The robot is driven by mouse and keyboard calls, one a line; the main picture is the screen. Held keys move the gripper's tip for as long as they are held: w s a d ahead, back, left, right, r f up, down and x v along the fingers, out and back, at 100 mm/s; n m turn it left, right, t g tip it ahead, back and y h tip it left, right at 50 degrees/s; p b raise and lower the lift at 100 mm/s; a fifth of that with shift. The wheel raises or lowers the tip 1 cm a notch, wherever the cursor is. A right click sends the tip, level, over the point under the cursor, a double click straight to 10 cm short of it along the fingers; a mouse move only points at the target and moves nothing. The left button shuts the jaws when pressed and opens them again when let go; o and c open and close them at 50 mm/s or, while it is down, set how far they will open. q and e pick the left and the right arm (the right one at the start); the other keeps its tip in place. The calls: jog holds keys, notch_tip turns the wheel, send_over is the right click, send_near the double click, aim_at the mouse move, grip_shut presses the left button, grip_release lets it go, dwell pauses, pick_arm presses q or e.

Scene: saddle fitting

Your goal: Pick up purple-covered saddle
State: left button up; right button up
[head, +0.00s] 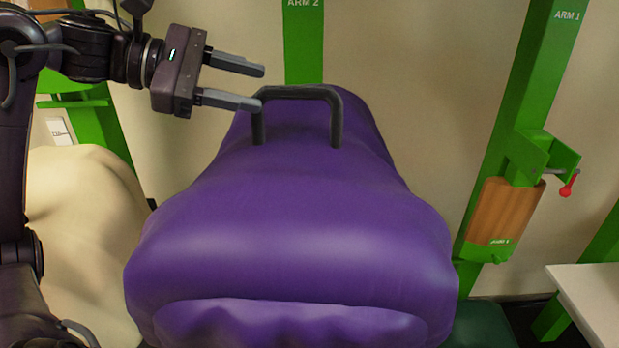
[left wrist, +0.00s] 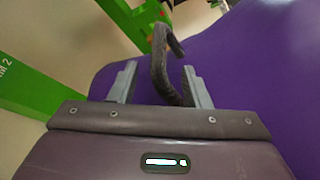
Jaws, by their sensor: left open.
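The purple-covered saddle (head: 290,240) fills the middle of the head view, with a dark arched handle (head: 300,92) on its top. My left gripper (head: 255,87) is open at the handle's left side, its fingers pointing right. In the left wrist view the handle (left wrist: 160,60) rises between the two open fingers of my left gripper (left wrist: 160,85), and the purple cover (left wrist: 260,70) lies to the right. I cannot tell whether a finger touches the handle. What bears the saddle is mostly hidden beneath it. My right gripper is not in view.
A green post marked ARM 1 (head: 545,75) stands at the right, with a wooden block (head: 505,212) and a red-knobbed lever (head: 567,188). A green ARM 2 post (head: 303,45) stands behind the saddle. A cream padded form (head: 85,230) is at left, a pale table (head: 590,295) at lower right.

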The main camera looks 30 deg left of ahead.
aim_at(295, 89)
pick_arm(q)
jog(key=shift+r+p+x, duration=0.2)
jog(key=shift+p+x, duration=0.7)
jog(key=shift+x, duration=0.25)
jog(key=p+x, duration=0.2)
jog(key=x, duration=0.1)
jog(key=p+x, duration=0.1)
jog(key=shift+w+d+r, duration=0.1)
jog(key=shift+d+r, duration=0.15)
jog(key=shift+d, duration=0.1)
jog(key=shift+w+d+f+p, duration=0.3)
jog(key=shift+f+p, duration=0.05)
grip_shut()
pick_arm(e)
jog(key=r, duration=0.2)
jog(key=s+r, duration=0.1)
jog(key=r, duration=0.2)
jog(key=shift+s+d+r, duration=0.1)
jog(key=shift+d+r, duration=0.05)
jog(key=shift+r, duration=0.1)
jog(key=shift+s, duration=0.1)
pick_arm(q)
jog(key=shift+a+r, duration=0.1)
jog(key=shift+r, duration=0.15)
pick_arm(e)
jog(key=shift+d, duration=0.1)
